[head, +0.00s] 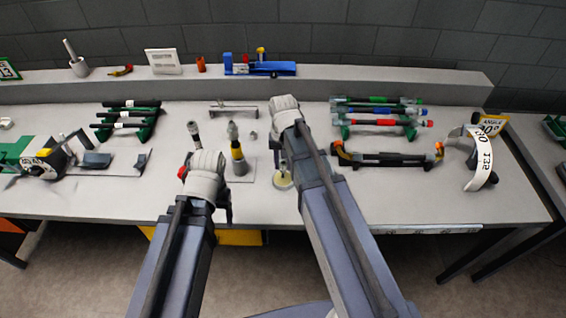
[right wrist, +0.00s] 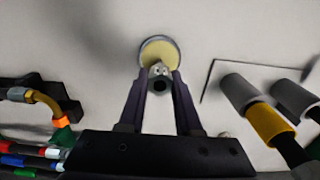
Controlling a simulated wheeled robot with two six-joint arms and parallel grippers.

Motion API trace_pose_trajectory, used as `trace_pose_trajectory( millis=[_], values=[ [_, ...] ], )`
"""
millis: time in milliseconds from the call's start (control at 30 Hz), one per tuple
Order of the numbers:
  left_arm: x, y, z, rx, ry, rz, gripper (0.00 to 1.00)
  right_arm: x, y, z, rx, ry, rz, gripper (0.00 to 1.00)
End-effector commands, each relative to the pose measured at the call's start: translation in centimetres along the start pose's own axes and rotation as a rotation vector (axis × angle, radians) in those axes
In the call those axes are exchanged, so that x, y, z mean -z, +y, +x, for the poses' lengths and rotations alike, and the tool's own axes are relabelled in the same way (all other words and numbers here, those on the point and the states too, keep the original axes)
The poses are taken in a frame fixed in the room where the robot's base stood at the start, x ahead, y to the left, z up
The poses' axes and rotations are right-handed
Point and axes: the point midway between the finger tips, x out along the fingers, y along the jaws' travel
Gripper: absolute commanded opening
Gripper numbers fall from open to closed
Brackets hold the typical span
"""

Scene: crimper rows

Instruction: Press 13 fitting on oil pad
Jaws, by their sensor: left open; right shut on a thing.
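The oil pad is a round, pale yellow disc with a grey rim; it lies on the bench in the right wrist view (right wrist: 158,46) and shows partly below my right gripper in the head view (head: 284,184). My right gripper (right wrist: 160,82) is shut on a small grey metal fitting (right wrist: 160,73) with a dark round opening. The fitting overlaps the near part of the pad in the right wrist view; I cannot tell whether it touches. No number is readable on it. My left gripper (head: 228,206) is open over the bench's front edge, left of the pad.
A yellow-banded tool (head: 238,152) and another upright tool (head: 195,134) stand left of the pad. A small grey piece (head: 253,136) stands behind. Racks of coloured hoses (head: 380,116) and a hose with orange ends (head: 385,158) lie right. An angle gauge (head: 483,160) stands far right.

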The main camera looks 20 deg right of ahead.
Motion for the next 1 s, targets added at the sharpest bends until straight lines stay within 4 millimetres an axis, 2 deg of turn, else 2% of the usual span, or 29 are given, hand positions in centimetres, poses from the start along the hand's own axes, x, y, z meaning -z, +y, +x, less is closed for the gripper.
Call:
trace_pose_trajectory(
  millis=[1000],
  values=[
    [0.05, 0.08, 0.84, 0.0, 0.0, 0.0, 0.71, 0.0, 0.0, 0.84, 0.0, 0.0, 0.0, 0.0]
  ],
)
